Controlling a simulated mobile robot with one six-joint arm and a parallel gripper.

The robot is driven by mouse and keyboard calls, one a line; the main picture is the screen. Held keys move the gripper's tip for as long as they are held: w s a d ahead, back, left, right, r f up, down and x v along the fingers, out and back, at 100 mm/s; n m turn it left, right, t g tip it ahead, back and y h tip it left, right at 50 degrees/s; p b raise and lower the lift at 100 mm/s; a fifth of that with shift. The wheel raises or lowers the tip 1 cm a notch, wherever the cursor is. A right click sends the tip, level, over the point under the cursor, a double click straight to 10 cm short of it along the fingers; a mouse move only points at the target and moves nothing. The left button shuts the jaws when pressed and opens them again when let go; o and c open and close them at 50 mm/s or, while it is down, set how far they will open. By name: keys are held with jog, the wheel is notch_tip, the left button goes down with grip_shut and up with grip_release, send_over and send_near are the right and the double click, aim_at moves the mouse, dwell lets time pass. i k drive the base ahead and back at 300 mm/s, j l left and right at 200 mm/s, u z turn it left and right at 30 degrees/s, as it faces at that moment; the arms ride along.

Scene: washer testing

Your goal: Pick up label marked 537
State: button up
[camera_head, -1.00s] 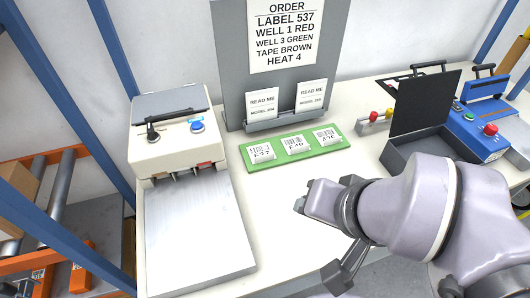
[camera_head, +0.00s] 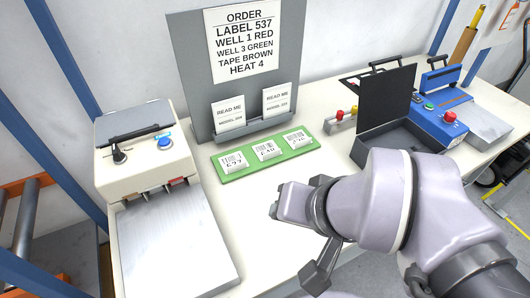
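A green tray (camera_head: 226,178) lies on the white table in front of the order board, with three white labels in a row. The left label (camera_head: 233,162), middle label (camera_head: 266,150) and right label (camera_head: 296,139) carry barcodes and small slanted numbers. I cannot read surely which is 537. The order sheet (camera_head: 246,45) reads "LABEL 537". My gripper (camera_head: 297,238) is at the front right of the tray, apart from the labels. My arm partly hides it, and its opening is unclear. No label shows in it.
A beige machine (camera_head: 140,155) with a metal plate (camera_head: 175,245) stands left. A black-lidded box (camera_head: 385,150) and a blue device (camera_head: 445,115) stand right. Two "READ ME" cards (camera_head: 228,113) rest in the board's holder. Bare table lies before the tray.

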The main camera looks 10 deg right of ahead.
aim_at(234, 161)
jog(key=j+z, duration=0.2)
jog(key=j, duration=0.2)
jog(key=k+j+z, duration=0.2)
jog(key=j, duration=0.15)
jog(key=k+j+z, duration=0.2)
jog(key=j, duration=0.2)
jog(key=j+z, duration=0.2)
jog(key=j, duration=0.15)
jog(key=k+j+z, duration=0.2)
jog(key=j, duration=0.1)
